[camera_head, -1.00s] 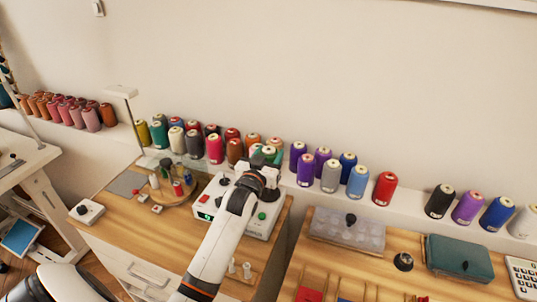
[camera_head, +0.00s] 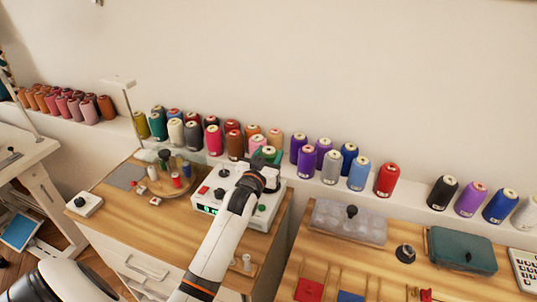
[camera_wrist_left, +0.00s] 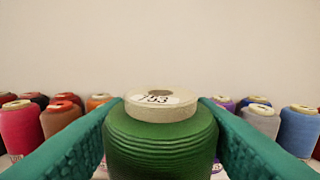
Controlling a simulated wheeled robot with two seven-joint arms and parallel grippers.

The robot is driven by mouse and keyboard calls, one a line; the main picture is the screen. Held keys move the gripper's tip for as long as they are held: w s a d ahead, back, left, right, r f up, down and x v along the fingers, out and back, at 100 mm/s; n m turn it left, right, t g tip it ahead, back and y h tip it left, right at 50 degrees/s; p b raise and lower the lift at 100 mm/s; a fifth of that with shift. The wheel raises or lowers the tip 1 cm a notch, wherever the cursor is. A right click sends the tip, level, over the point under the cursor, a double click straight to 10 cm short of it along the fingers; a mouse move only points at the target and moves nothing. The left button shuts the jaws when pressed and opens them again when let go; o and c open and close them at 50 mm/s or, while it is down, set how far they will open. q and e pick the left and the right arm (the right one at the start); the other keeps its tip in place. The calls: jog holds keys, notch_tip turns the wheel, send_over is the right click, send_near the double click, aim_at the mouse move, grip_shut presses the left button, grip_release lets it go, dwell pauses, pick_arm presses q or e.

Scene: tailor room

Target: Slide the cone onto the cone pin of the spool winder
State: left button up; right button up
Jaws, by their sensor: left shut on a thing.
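My left gripper (camera_head: 268,168) is shut on a green cone (camera_wrist_left: 160,140) of thread. The cone stands upright between the two teal fingers in the left wrist view, with a pale top, a centre hole and a number label. In the head view the cone (camera_head: 267,154) shows just beyond the gripper, over the back of the spool winder. The spool winder (camera_head: 206,201) is a white box with a green display and coloured buttons, partly covered by my left arm. I cannot make out the cone pin or whether the cone touches it. My right gripper is not in view.
Thread cones line the white wall ledge (camera_head: 408,198) behind. A round wooden tray (camera_head: 177,188) with small spools is left of the winder. A thin lamp post (camera_head: 130,118) rises at the back left. A clear box (camera_head: 348,222) and a green case (camera_head: 461,250) stand right.

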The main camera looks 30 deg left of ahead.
pick_arm(q)
jog(key=shift+f+b, duration=0.55)
jog(key=shift+f, duration=0.5)
jog(key=o, duration=1.2)
jog(key=shift+c, duration=0.2)
jog(key=b+v, duration=0.1)
jog(key=v, duration=1.1)
